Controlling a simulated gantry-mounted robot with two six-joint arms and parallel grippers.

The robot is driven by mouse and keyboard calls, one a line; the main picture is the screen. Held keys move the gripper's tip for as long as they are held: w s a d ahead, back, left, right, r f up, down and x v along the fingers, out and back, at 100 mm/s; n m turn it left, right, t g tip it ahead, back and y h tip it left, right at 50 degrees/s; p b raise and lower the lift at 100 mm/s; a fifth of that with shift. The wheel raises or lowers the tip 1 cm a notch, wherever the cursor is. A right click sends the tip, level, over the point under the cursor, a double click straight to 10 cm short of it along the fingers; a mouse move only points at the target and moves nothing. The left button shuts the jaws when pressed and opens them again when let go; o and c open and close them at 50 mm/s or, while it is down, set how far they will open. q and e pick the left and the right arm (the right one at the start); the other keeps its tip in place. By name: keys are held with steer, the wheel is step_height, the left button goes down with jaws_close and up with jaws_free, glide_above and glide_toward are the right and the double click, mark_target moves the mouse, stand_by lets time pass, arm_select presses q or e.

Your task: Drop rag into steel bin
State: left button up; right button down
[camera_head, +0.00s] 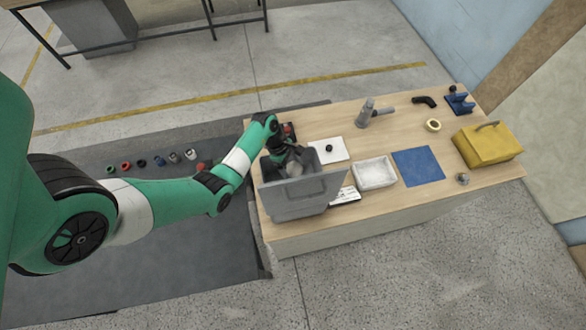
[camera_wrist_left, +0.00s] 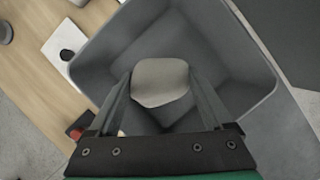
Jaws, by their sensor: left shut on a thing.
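My left gripper (camera_head: 292,160) is over the open top of the grey steel bin (camera_head: 295,209), which stands at the near left of the table. In the left wrist view the gripper (camera_wrist_left: 160,95) is shut on the pale grey rag (camera_wrist_left: 161,82), with a finger on each side of it. The rag also shows small in the head view (camera_head: 293,169). The bin's walls (camera_wrist_left: 222,50) surround the rag in the left wrist view, and the bin's inside looks otherwise empty. How deep the rag hangs is hard to tell. My right gripper is not in view.
Right of the bin are a white plate with a black knob (camera_head: 329,149), a white tray (camera_head: 375,174) and a blue mat (camera_head: 418,166). A yellow case (camera_head: 487,145) stands at the far right. A grey upright tool (camera_head: 366,112) stands at the back. The table's front right is mostly clear.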

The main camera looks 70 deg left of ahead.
arm_select(q)
steer(key=shift+f, duration=0.1)
steer(key=o, duration=1.1)
steer(key=p+v, duration=0.1)
steer(key=v, duration=1)
steer(key=shift+s+a+r, duration=0.1)
steer(key=shift+a+r, duration=0.05)
steer(key=shift+r, duration=0.15)
